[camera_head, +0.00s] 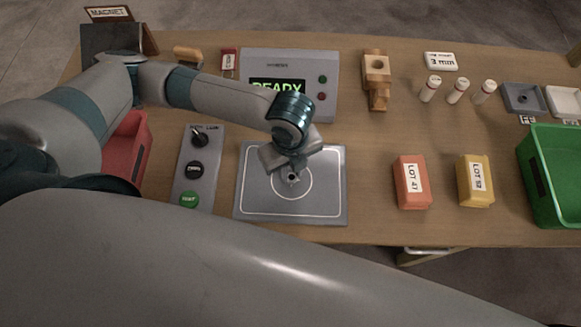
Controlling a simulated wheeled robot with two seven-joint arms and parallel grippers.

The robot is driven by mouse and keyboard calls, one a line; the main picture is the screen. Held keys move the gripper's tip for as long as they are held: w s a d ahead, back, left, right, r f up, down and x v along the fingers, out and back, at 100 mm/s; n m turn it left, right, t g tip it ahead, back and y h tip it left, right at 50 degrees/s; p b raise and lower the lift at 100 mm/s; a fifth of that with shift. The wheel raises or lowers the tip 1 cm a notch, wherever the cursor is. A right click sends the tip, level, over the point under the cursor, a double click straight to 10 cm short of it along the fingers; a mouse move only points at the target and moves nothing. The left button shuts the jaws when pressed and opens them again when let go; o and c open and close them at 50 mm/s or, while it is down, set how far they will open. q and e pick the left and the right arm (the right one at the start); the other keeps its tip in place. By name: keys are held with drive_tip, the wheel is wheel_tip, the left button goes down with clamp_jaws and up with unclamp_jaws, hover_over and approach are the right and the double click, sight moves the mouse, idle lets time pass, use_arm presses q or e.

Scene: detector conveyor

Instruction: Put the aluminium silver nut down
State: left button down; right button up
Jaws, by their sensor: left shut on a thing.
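My left gripper (292,171) is over the grey plate (253,200) with the white circle, pointing down. It is shut on the small silver nut (293,179), which shows just below the fingers, inside the circle. I cannot tell whether the nut touches the plate. The fingers and wrist hide part of it. My right gripper is not in view.
A control panel (181,183) with knobs and a green button is left of the plate. The display box (328,67) reading READY stands behind. Orange (406,198) and yellow (470,195) lot blocks and a green bin (540,140) are to the right. A red bin (143,150) is at left.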

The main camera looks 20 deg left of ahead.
sight(291, 175)
use_arm(q)
drive_tip(key=shift+f, duration=0.15)
drive_tip(key=c, duration=1.6)
unclamp_jaws()
drive_tip(key=shift+o, duration=0.2)
wheel_tip(291, 175, up, 12)
drive_tip(key=b, duration=0.3)
